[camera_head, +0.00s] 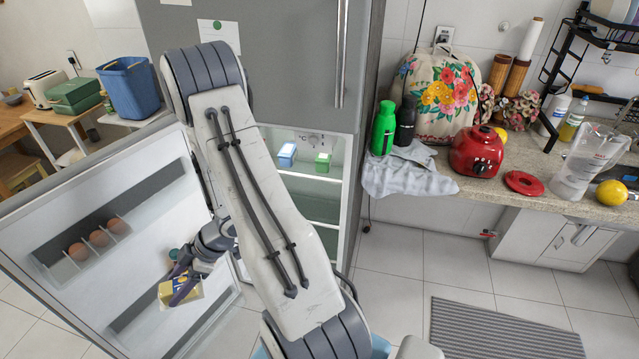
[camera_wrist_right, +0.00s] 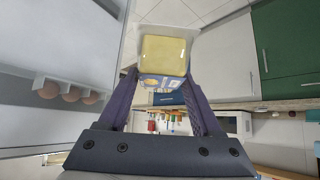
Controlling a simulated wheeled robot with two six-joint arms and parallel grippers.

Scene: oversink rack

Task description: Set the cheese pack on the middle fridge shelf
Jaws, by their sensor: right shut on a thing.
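The yellow cheese pack (camera_head: 182,293) is in the jaws of my right gripper (camera_head: 184,284), in front of the open fridge door. In the right wrist view the cheese pack (camera_wrist_right: 163,54) sits between the tips of both purple fingers, and the right gripper (camera_wrist_right: 160,82) is shut on it. The fridge (camera_head: 270,65) stands open to the right of the gripper. Its middle shelf (camera_head: 312,190) shows partly and looks bare there; my right arm hides the left part of the interior. My left gripper is not in view.
The open fridge door (camera_head: 100,240) holds several eggs (camera_head: 98,239) in a rack. A blue-and-white box (camera_head: 287,154) and a green-and-white box (camera_head: 322,162) stand on the upper shelf. The counter (camera_head: 465,195) at right carries bottles and a red appliance (camera_head: 476,151).

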